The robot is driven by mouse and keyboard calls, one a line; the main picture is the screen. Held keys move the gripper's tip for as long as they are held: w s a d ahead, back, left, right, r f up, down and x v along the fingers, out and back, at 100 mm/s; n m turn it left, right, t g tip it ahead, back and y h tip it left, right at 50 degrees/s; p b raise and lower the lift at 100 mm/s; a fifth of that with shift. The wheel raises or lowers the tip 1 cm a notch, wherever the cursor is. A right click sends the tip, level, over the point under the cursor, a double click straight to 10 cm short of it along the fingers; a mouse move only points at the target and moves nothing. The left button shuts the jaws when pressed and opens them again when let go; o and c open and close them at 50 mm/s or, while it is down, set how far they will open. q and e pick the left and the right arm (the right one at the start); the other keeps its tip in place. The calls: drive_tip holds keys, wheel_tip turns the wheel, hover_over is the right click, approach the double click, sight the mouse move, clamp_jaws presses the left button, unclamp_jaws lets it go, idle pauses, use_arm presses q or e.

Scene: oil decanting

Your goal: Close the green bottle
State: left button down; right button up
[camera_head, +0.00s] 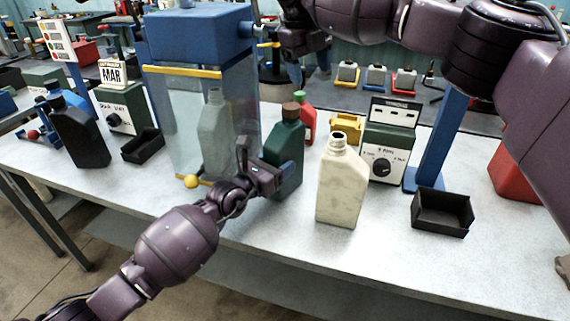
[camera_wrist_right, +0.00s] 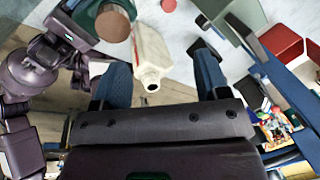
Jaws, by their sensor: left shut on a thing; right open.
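The green bottle (camera_head: 285,160) stands upright on the table in the head view, a brown cap (camera_head: 291,110) on its neck. The cap also shows from above in the right wrist view (camera_wrist_right: 113,22). I cannot tell how tightly it sits. My left gripper (camera_head: 268,178) is shut on the green bottle's body from the front left. My right gripper (camera_head: 300,45) is above and behind the bottles in the head view. In the right wrist view its blue fingers (camera_wrist_right: 160,60) are apart and empty, with the cap to the upper left of them.
An uncapped cream bottle (camera_head: 342,185) stands just right of the green bottle. A clear tank with a blue top (camera_head: 200,35) stands close on the left. A red bottle (camera_head: 305,118) is behind. A black tray (camera_head: 441,212) lies right. Bare table (camera_head: 300,235) is in front.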

sight(291, 106)
drive_tip(key=n, duration=0.8)
drive_tip(key=a+n+y, duration=0.1)
drive_tip(key=n, duration=0.8)
drive_tip(key=a+n, duration=0.1)
drive_tip(key=n, duration=0.7)
drive_tip(key=shift+s+a+f, duration=0.15)
drive_tip(key=shift+s+f, duration=0.05)
drive_tip(key=n, duration=0.2)
drive_tip(key=a+n+y, duration=0.1)
drive_tip(key=n, duration=0.2)
drive_tip(key=shift+s+a+n+g, duration=0.15)
drive_tip(key=shift+a+n+g, duration=0.15)
drive_tip(key=shift+n, duration=0.1)
drive_tip(key=shift+f, duration=0.15)
drive_tip(key=shift+f, duration=3.9)
